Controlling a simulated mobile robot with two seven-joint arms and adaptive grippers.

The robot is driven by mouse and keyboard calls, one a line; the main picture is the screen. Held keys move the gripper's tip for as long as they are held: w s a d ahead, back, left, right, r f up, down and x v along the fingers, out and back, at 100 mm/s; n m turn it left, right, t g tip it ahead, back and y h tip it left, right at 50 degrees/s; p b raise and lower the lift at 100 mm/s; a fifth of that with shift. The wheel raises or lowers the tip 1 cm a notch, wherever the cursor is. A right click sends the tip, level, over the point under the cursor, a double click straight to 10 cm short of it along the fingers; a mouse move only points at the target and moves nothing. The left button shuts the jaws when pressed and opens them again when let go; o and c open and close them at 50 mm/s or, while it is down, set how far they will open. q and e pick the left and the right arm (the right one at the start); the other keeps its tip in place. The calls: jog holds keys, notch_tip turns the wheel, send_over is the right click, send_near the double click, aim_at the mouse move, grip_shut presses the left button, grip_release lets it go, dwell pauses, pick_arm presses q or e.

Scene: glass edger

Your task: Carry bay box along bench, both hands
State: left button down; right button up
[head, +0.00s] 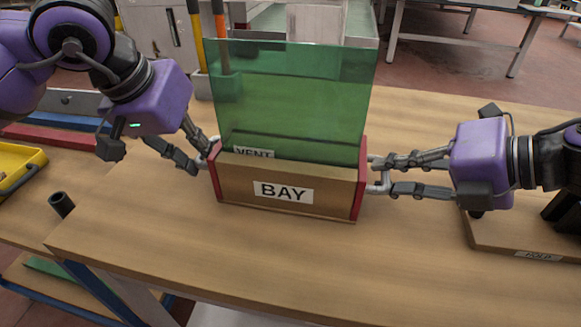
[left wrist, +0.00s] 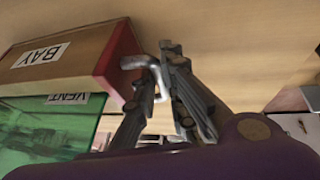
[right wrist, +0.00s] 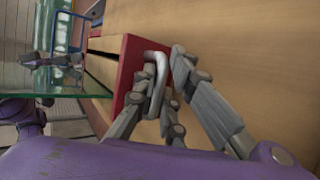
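The bay box (head: 235,187) is a wooden box with red ends, a BAY label and a grey loop handle at each end. It is upright over the bench, with green glass panes (head: 290,95) standing in it. My left gripper (head: 204,160) has its fingers around the left handle (left wrist: 134,62). My right gripper (head: 380,175) has its fingers around the right handle (right wrist: 159,72). Handle metal shows between the fingers on both sides. I cannot tell whether either pair is clamped, or whether the box bottom touches the bench.
The wooden bench (head: 250,265) is clear in front of the box. A board labelled HOLD (head: 510,240) lies at the right, partly behind my right arm. A yellow tray (head: 22,165) and a dark tube (head: 61,204) are at the left.

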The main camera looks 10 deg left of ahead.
pick_arm(q)
jog(key=shift+r, duration=0.15)
pick_arm(e)
jog(key=shift+r, duration=0.2)
grip_shut()
